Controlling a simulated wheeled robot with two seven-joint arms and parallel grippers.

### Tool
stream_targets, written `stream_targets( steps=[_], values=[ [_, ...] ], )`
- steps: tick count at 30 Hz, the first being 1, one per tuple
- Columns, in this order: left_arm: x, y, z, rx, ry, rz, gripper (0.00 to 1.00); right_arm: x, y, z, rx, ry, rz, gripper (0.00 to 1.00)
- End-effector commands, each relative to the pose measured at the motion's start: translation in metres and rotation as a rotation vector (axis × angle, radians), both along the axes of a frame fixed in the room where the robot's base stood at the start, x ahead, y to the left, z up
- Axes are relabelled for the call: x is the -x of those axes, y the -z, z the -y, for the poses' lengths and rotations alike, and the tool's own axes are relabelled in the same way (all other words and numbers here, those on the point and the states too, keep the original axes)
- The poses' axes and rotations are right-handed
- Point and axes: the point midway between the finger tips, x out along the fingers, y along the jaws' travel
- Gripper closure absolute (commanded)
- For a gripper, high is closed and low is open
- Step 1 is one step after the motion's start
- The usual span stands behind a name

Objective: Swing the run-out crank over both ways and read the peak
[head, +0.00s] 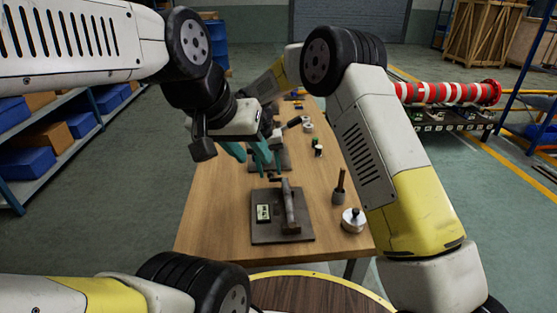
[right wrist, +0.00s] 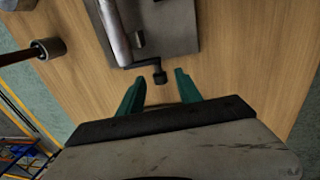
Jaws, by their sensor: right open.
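The fixture's dark base plate (head: 282,236) lies on the near half of the table. It carries a small pale panel (head: 263,212), perhaps the readout, too small to read, and a grey cylindrical bar (head: 291,208). The crank (head: 273,179) juts from the plate's far edge; its dark knob (right wrist: 160,77) shows in the right wrist view. My right gripper (head: 267,164) is open and empty, its teal fingers (right wrist: 160,93) either side of the knob's line, apparently short of it. My left gripper (head: 233,150) hangs left of it, partly overlapping; its finger gap is unclear.
A dark upright post (head: 339,188) and a round silver piece with a black knob (head: 353,221) stand right of the plate. Small parts (head: 317,147) and another dark fixture lie farther back. The table (head: 215,220) is bare left of the plate.

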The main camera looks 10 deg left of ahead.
Motion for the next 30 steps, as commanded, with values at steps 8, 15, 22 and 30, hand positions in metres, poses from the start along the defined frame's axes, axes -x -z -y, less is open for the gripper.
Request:
stream_targets(
  steps=[8,15,22,30],
  values=[
    [0.0000,0.0000,0.0000,0.000,0.000,0.000,0.64,0.0001,-0.0004,0.0000,0.000,0.000,0.000,0.92],
    [0.0000,0.0000,0.0000,0.000,0.000,0.000,0.64,-0.0001,-0.0006,0.0003,0.000,0.000,0.000,1.00],
    [0.0000,0.0000,0.0000,0.000,0.000,0.000,0.64,-0.0002,-0.0009,0.0007,-0.005,0.000,-0.001,1.00],
    [0.0000,0.0000,0.0000,0.000,0.000,0.000,0.64,-0.0003,-0.0019,0.0012,-0.018,0.001,-0.005,1.00]
  ],
)
